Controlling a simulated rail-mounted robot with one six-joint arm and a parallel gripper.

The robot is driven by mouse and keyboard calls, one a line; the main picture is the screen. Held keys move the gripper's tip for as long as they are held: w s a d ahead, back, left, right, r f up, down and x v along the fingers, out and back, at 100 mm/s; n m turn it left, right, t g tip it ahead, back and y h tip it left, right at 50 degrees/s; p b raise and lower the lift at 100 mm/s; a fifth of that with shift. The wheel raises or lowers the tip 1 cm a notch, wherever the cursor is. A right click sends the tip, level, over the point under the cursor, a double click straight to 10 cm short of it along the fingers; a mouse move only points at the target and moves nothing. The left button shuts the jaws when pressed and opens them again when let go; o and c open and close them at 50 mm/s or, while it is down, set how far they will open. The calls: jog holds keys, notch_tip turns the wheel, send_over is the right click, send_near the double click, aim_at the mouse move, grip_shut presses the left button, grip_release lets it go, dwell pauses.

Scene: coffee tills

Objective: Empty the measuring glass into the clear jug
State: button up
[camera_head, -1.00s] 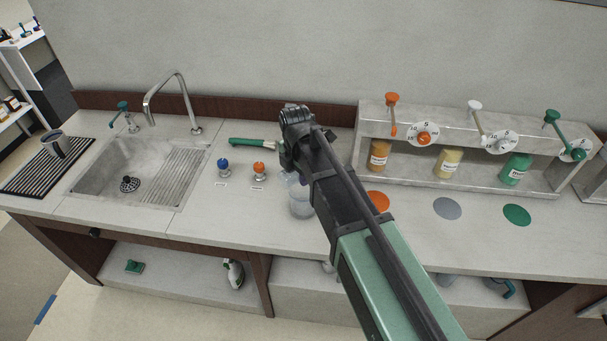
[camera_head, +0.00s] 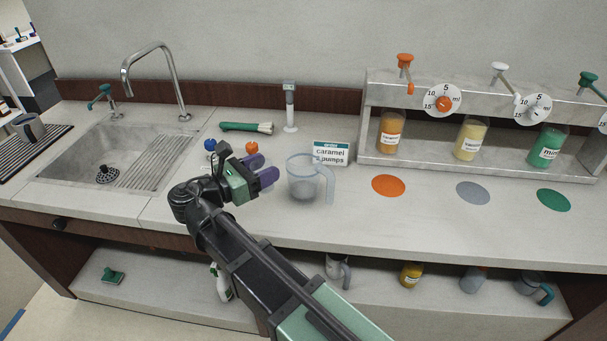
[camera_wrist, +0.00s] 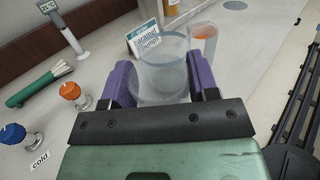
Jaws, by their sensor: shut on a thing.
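The clear jug (camera_head: 303,182) stands upright on the counter with its handle to the right. It also shows in the wrist view (camera_wrist: 166,47), just beyond my fingers. My gripper (camera_head: 260,173) is low over the counter, to the left of the jug. Its purple fingers (camera_wrist: 161,85) are shut on a clear vessel, the measuring glass (camera_wrist: 158,92), which looks about upright. In the head view the glass is mostly hidden by the fingers. The two clear outlines overlap in the wrist view, so I cannot tell whether they touch, or how much liquid either holds.
A caramel order card (camera_head: 331,153) stands behind the jug. A thermometer stand (camera_head: 290,110), a green-handled brush (camera_head: 245,127) and blue (camera_head: 210,145) and orange (camera_head: 252,148) knobs are nearby. The syrup rack (camera_head: 370,130) is at the right; the sink (camera_head: 110,155) is left.

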jog(key=shift+r, duration=0.25)
notch_tip(320, 180, up, 5)
jog(key=p, duration=0.5)
jog(key=shift+d+r, duration=0.1)
jog(key=shift+r, duration=0.05)
jog(key=shift+f, duration=0.2)
